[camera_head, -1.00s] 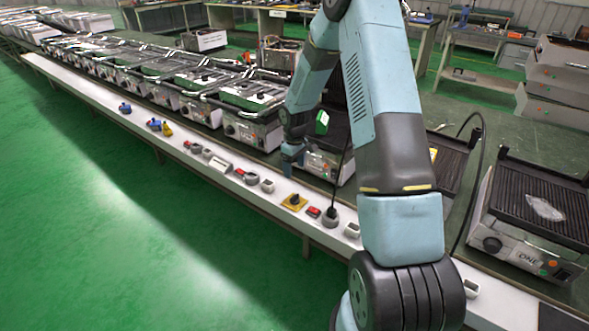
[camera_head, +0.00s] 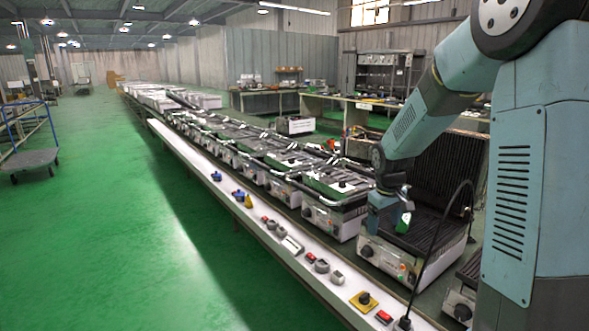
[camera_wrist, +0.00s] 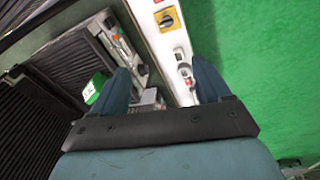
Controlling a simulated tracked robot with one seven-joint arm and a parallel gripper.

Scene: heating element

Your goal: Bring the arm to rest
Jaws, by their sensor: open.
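My arm reaches in from the right in the head view. My gripper (camera_head: 384,218) points down over the front of a contact grill (camera_head: 395,258) with a ribbed dark plate. In the wrist view my gripper (camera_wrist: 162,82) has its two blue fingers apart, with nothing held between them. A small green-and-white item (camera_wrist: 93,88) lies just left of the left finger. It also shows beside my gripper in the head view (camera_head: 404,222); whether they touch, I cannot tell.
A white ledge (camera_head: 225,205) carries knobs and switches, including a yellow-based rotary switch (camera_head: 364,301). A black cable (camera_head: 440,235) arches near the grill. More grills run in a row behind. Green floor (camera_head: 110,250) is open at left, with a blue cart (camera_head: 30,155) farther back.

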